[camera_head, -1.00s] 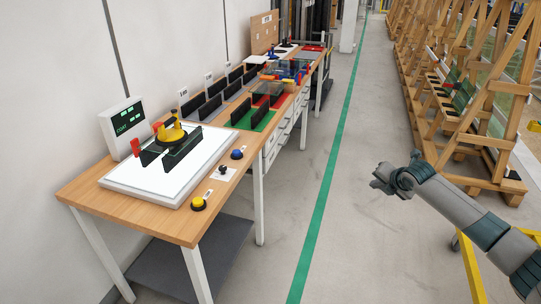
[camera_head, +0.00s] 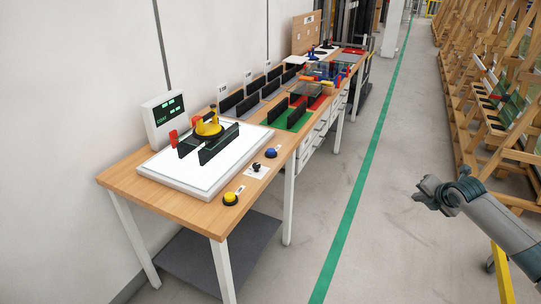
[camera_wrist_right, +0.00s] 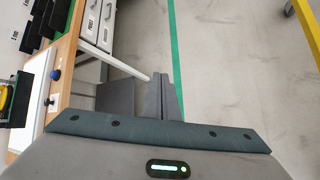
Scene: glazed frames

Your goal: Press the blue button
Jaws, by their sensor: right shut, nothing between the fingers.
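The blue button (camera_head: 270,153) is a small dome on the wooden workbench's front edge, right of the white panel. It also shows in the right wrist view (camera_wrist_right: 55,74). My right gripper (camera_head: 421,190) is out over the floor, well to the right of the bench and apart from the button. Its fingers are shut and empty; they also show in the right wrist view (camera_wrist_right: 160,98). My left gripper is not in view.
On the bench (camera_head: 125,178) are a yellow button (camera_head: 230,198), a small black knob (camera_head: 256,167), a white panel (camera_head: 172,183) with a yellow-and-black device, and a display box (camera_head: 164,119). Wooden racks (camera_head: 490,100) stand at the right. The floor between is clear.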

